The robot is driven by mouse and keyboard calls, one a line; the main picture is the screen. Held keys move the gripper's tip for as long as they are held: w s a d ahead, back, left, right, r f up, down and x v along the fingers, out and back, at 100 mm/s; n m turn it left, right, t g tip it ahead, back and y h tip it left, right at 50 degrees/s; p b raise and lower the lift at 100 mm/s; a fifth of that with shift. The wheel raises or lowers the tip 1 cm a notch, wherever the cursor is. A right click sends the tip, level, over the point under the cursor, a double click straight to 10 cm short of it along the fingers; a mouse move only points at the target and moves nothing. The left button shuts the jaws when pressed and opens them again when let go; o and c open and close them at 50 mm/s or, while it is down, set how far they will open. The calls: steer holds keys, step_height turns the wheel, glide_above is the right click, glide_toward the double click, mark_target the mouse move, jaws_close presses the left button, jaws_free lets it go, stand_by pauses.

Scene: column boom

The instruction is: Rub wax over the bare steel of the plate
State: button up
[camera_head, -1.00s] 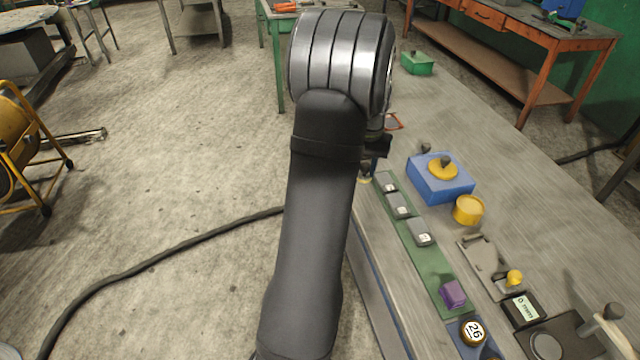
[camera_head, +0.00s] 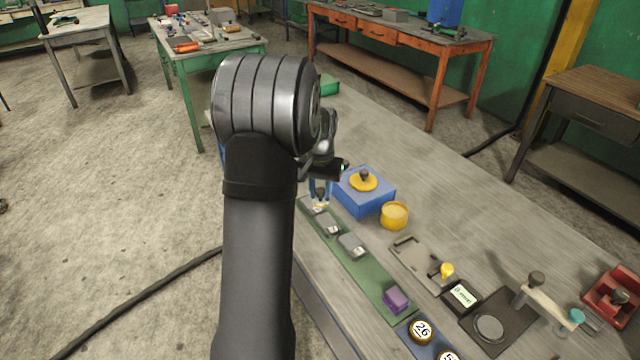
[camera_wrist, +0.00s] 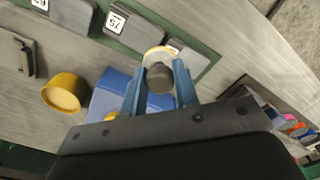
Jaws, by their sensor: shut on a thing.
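My gripper (camera_wrist: 159,85) is shut on the dark round knob (camera_wrist: 160,77) of a small pad with a yellowish rim (camera_wrist: 157,54). In the wrist view the pad overlaps the edge of a grey steel plate (camera_wrist: 194,63) on the green strip (camera_head: 367,278); I cannot tell whether it touches. Two more labelled plates lie along the strip: one marked 75 (camera_wrist: 146,36) and another (camera_wrist: 73,14). In the head view these are the near plate (camera_head: 352,245) and the middle plate (camera_head: 328,228). A yellow round tin (camera_head: 394,216) stands beside the strip; its contents cannot be told.
A blue box (camera_head: 367,202) with a yellow knobbed disc (camera_head: 363,182) stands close to my gripper. A purple block (camera_head: 396,299) sits at the strip's near end. A flat metal fixture (camera_head: 420,262), a small display (camera_head: 463,295) and a black scale-like base (camera_head: 510,322) lie nearer.

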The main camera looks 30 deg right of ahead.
mark_target(320, 200)
step_height(320, 200, down, 4)
steer(key=shift+r, duration=0.15)
steer(key=shift+s+r, duration=0.1)
steer(key=shift+s, duration=0.3)
steer(key=shift+c, duration=0.3)
steer(key=shift+s, duration=0.5)
steer(key=shift+s+a, duration=0.1)
steer(key=shift+s, duration=2.45)
steer(key=shift+w, duration=3.6)
steer(key=shift+s+r, duration=0.15)
steer(key=shift+r, duration=3.8)
